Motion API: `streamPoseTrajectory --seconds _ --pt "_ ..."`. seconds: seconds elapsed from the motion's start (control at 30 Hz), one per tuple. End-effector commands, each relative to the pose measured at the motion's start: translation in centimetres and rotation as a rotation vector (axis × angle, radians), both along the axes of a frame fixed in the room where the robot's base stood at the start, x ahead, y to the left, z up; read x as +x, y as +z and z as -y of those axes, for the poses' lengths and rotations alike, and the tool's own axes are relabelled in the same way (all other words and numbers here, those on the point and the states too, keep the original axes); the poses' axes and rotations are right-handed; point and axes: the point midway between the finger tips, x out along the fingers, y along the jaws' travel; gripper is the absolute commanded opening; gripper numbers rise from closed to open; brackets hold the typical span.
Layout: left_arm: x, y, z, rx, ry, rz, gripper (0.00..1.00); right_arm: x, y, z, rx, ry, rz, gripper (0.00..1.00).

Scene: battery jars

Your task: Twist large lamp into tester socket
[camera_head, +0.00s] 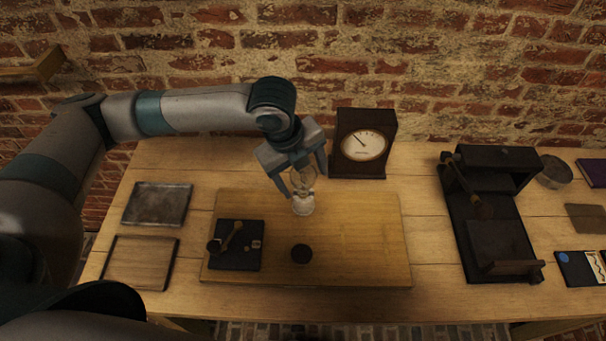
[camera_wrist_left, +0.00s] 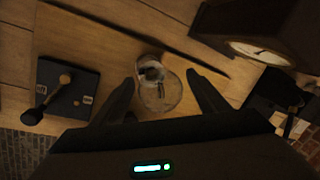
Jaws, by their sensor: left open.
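The large lamp (camera_head: 303,176) is a clear glass bulb. It stands roughly upright on a pale round base (camera_head: 303,204), probably the tester socket, near the back of the wooden board. In the left wrist view the clear glass (camera_wrist_left: 162,96) and the pale ring (camera_wrist_left: 150,68) lie between my fingers. My left gripper (camera_head: 304,184) comes down over the lamp with its fingers apart, one on each side of the glass. In the left wrist view a gap shows beside the glass within my left gripper (camera_wrist_left: 160,92). How the lamp's lower end meets the base is unclear.
A wooden board (camera_head: 365,255) carries a black switch plate (camera_head: 240,262) with a lever and a small dark disc (camera_head: 301,253). A dial gauge (camera_head: 362,145) stands close behind right. Two trays (camera_head: 157,204) (camera_head: 140,263) lie left; a dark apparatus (camera_head: 488,215) stands right.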

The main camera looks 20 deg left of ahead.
Motion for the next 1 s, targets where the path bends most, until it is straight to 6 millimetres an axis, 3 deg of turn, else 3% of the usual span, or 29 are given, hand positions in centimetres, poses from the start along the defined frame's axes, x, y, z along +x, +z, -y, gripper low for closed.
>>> streamPoseTrajectory --seconds 0.2,0.27,0.4,0.43,0.67,1.0 --pt "0.0 0.0 0.0 0.000 0.000 0.000 0.67 0.1 0.0 -0.1 0.001 0.002 0.002 0.31" --pt "0.0 0.0 0.0 0.000 0.000 0.000 0.55 0.1 0.0 -0.1 0.001 0.002 0.002 0.31" --pt "0.0 0.0 0.0 -0.001 0.001 -0.001 0.22 0.1 0.0 -0.1 0.001 0.002 0.002 0.31" --pt "0.0 0.0 0.0 -0.001 0.001 -0.001 0.19 0.1 0.0 -0.2 0.002 0.002 0.003 0.31" --pt "0.0 0.1 0.0 0.000 -0.032 -0.002 0.19 0.1 0.3 -0.4 0.004 0.001 0.002 0.31" --pt "0.1 0.2 0.1 0.002 -0.271 -0.005 0.19 0.1 1.7 -0.5 0.006 0.000 0.002 0.31"
